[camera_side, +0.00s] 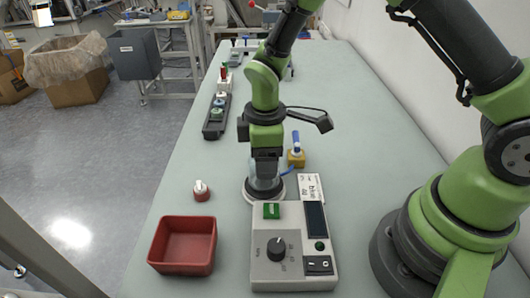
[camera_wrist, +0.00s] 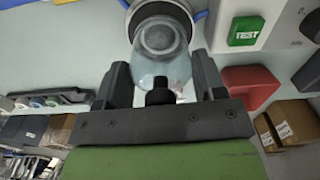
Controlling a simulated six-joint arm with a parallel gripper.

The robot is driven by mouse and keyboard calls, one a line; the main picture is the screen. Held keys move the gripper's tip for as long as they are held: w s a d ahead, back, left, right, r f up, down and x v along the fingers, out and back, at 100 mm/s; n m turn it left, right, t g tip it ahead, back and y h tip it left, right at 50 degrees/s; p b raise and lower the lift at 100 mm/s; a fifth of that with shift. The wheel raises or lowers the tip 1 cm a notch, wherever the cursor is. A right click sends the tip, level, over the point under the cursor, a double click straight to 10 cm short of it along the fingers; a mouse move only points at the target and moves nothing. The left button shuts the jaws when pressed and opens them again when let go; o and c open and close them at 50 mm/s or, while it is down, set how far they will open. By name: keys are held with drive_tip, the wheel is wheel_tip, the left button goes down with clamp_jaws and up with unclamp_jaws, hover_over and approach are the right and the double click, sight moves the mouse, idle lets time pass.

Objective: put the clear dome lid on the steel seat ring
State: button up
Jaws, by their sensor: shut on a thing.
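The clear dome lid (camera_wrist: 163,62) is between the two fingers of my gripper (camera_wrist: 162,88) in the wrist view, and the gripper is shut on it. In the side view my gripper (camera_side: 266,172) points down, with the lid largely hidden by the fingers. The steel seat ring (camera_side: 279,196) lies on the bench right below, behind the grey test box. Its pale edge also shows at the top of the wrist view (camera_wrist: 133,11), partly covered by the lid. I cannot tell whether lid and ring touch.
The test box (camera_side: 262,256) with a green button stands just in front of the ring. A red bin (camera_side: 182,246) and a small red-and-white part (camera_side: 201,191) are at left. A yellow block with a blue piece (camera_side: 296,157) is close on the right. A dark tray (camera_side: 216,118) lies farther back.

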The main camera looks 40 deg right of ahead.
drive_tip(key=shift+f, duration=0.4)
idle(0.6)
drive_tip(key=o, duration=1)
drive_tip(key=shift+r, duration=3.5)
